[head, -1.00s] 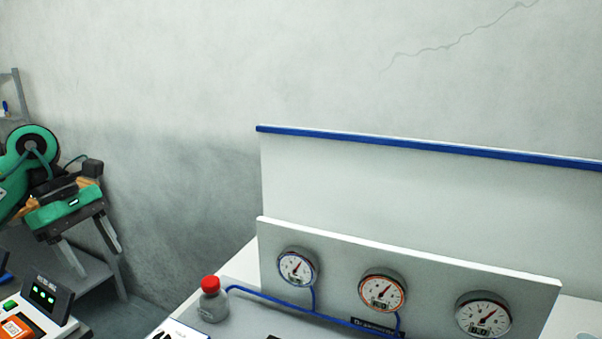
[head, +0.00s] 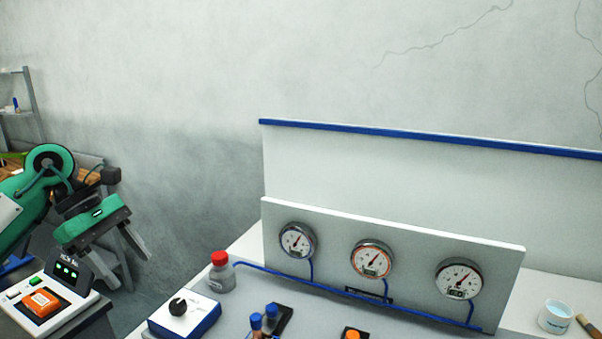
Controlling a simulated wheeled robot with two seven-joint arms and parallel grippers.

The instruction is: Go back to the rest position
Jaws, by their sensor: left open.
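My left arm (head: 48,160), green and black, comes in from the left edge. My left gripper (head: 136,268) is open, and I see nothing between its two grey fingers. It hangs in front of the wall and floor, left of the bench, apart from the things on it. Its fingers point down and to the right. My right arm and gripper are not in view.
The grey bench carries a panel (head: 410,278) with three gauges, a blue hose, a red-capped bottle (head: 221,277), a knob box (head: 185,315), blue-capped vials (head: 271,318) and a white cup (head: 555,317). A device (head: 62,300) with an orange block stands lower left.

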